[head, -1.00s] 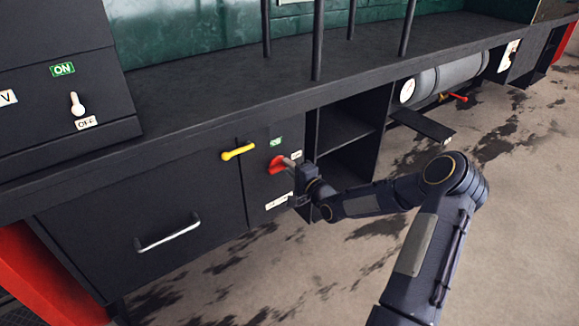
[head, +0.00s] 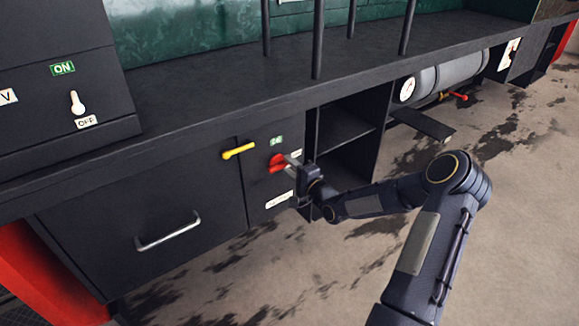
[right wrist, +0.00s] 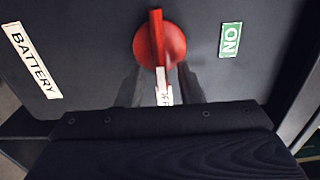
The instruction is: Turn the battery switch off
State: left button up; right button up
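The battery switch is a red rotary knob with a raised bar, on a dark cabinet panel. It shows in the head view (head: 277,162) and in the right wrist view (right wrist: 158,42). The bar lies in line with the white OFF label (right wrist: 163,92), and the green ON label (right wrist: 230,40) is off to one side. My right gripper (head: 290,162) is at the OFF-label side of the knob. In the wrist view its fingers (right wrist: 160,82) stand apart around the label, near the bar's end; contact cannot be told. My left gripper is out of view.
A counter edge overhangs the panel. An open shelf (head: 345,135) is to the right. A white toggle (head: 77,103) is at upper left.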

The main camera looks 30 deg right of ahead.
jog(key=s+p, duration=0.1)
jog(key=s, duration=0.6)
jog(key=shift+d, duration=0.3)
jog(key=s+a+r+n+g+h, duration=0.2)
jog(key=s+a+r+n+g, duration=0.5)
jog(key=s+a+n+g, duration=0.15)
jog(key=s+a+r+n+g+y, duration=0.1)
jog(key=s+a+n+g+y, duration=0.3)
jog(key=s, duration=0.6)
jog(key=s+a+r+n+t, duration=0.1)
jog(key=s+a+n, duration=0.2)
jog(key=s+a, duration=0.6)
notch_tip(320, 180, up, 24)
jog(key=s+d+p, duration=0.2)
jog(key=p, duration=2.1)
jog(key=shift+s+g+p, duration=0.25)
jog(key=shift+g+p, duration=0.05)
jog(key=shift+g, duration=0.15)
jog(key=shift+f, duration=0.15)
